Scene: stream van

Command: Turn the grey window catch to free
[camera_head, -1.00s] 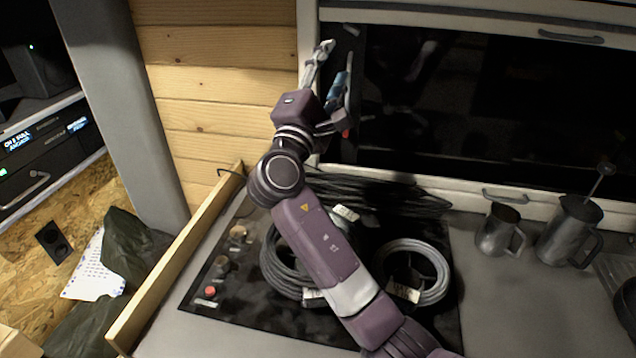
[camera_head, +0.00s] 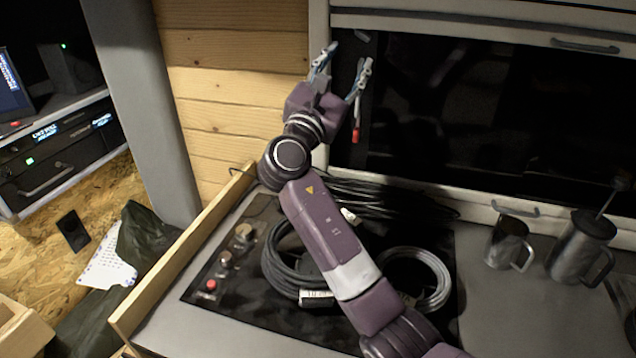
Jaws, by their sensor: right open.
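My right gripper (camera_head: 346,62) is raised at the left end of the dark window (camera_head: 480,110). Its two fingers point up, spread apart and empty, one in front of the pale frame post and one in front of the dark strip. A small grey piece (camera_head: 361,36), likely the window catch, sits at the top left of the window, just above and between the fingertips. It is too small to tell how it is turned. My left gripper is not in view.
A slim red item (camera_head: 356,134) hangs just below the right finger. Grey handles sit on the upper flap (camera_head: 585,46) and lower rail (camera_head: 515,208). Cable coils (camera_head: 420,276) lie on the dark panel under my arm. Metal jugs (camera_head: 510,243) stand at right.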

